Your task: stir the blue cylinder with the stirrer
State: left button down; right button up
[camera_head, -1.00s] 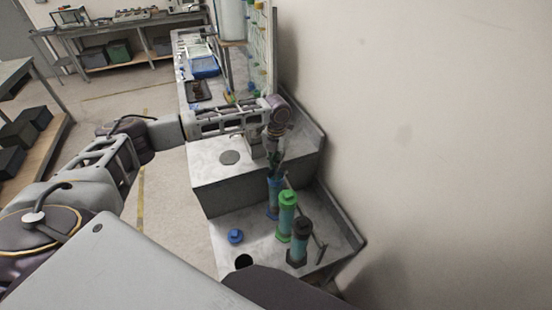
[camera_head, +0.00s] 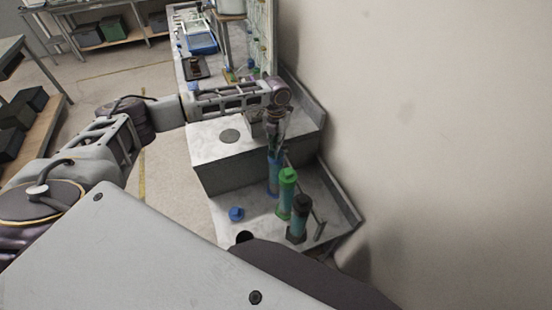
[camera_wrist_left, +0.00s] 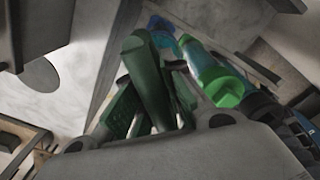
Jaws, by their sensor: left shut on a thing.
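The blue cylinder (camera_head: 273,182) stands upright on the lower grey bench, first in a row, and its top is hidden behind my gripper. My left gripper (camera_head: 274,143) is right above it. In the left wrist view its fingers are shut on the dark green handle of the stirrer (camera_wrist_left: 150,80). The blue cylinder also shows in that view (camera_wrist_left: 163,38), just beyond the handle. The stirrer's lower end is hidden, so I cannot tell whether it is inside the cylinder. My right gripper is not in view.
A green-capped cylinder (camera_head: 287,195) and a black-capped cylinder (camera_head: 297,220) stand close beside the blue one. A blue cap (camera_head: 236,214) lies on the bench to the left. A raised grey block (camera_head: 218,160) is behind, and a wall is on the right.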

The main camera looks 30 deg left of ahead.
pick_arm(q)
jog(key=shift+r+p, duration=1.2)
jog(key=shift+r, duration=2.55)
jog(key=shift+r, duration=2.85)
jog(key=shift+f, duration=0.1)
jog(key=shift+f+b, duration=0.55)
jog(key=shift+f, duration=3.1)
